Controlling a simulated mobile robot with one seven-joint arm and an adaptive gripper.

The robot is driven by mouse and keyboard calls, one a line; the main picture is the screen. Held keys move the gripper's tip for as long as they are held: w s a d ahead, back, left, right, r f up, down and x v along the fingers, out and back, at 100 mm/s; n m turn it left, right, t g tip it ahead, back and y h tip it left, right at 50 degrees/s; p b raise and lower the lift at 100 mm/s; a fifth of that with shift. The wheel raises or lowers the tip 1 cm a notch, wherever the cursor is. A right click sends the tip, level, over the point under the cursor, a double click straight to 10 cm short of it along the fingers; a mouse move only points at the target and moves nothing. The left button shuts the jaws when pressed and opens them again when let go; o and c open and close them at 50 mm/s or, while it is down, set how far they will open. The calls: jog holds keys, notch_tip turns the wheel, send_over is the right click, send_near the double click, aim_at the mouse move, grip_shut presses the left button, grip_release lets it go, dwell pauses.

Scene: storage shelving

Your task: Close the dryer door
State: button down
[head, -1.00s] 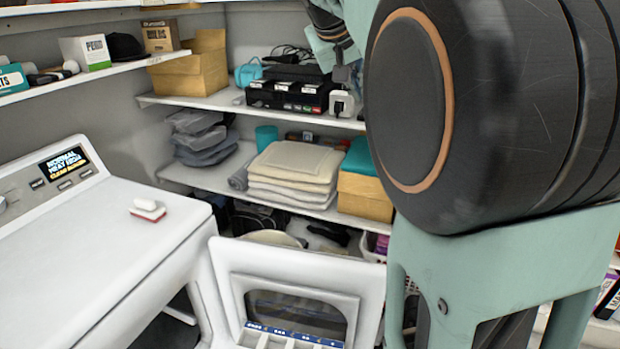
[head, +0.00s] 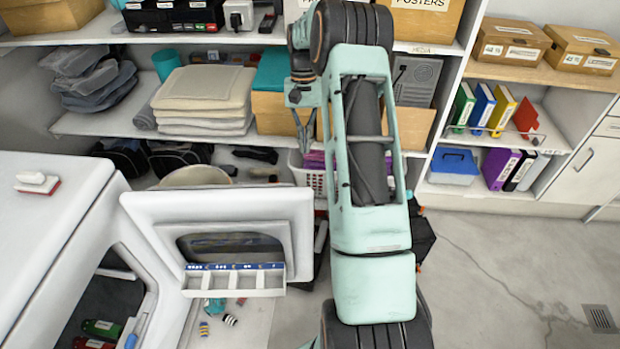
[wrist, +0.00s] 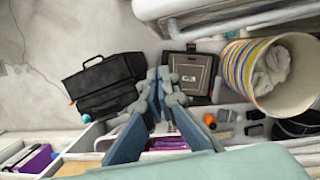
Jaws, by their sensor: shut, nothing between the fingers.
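The white dryer (head: 60,195) stands at the left in the head view. Its door (head: 303,215) is wide open, swung out to the right, with a window and a small blue-labelled tray on its inner face. Red and green items lie inside the dark dryer opening (head: 125,280). My arm reaches away from me just right of the door, apart from it in the picture. In the wrist view my gripper (wrist: 160,80) has its blue fingers together with nothing between them.
Behind stand shelves with folded towels (head: 205,95), boxes and a basket (head: 312,178). Small striped items (head: 204,328) lie below the door. The floor (head: 500,265) at right is clear.

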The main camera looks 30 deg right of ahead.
jog(key=s+a+f+p, duration=0.2)
jog(key=s+f, duration=0.4)
jog(key=f, duration=0.3)
jog(key=shift+a+f, duration=0.3)
jog(key=shift+a, duration=0.15)
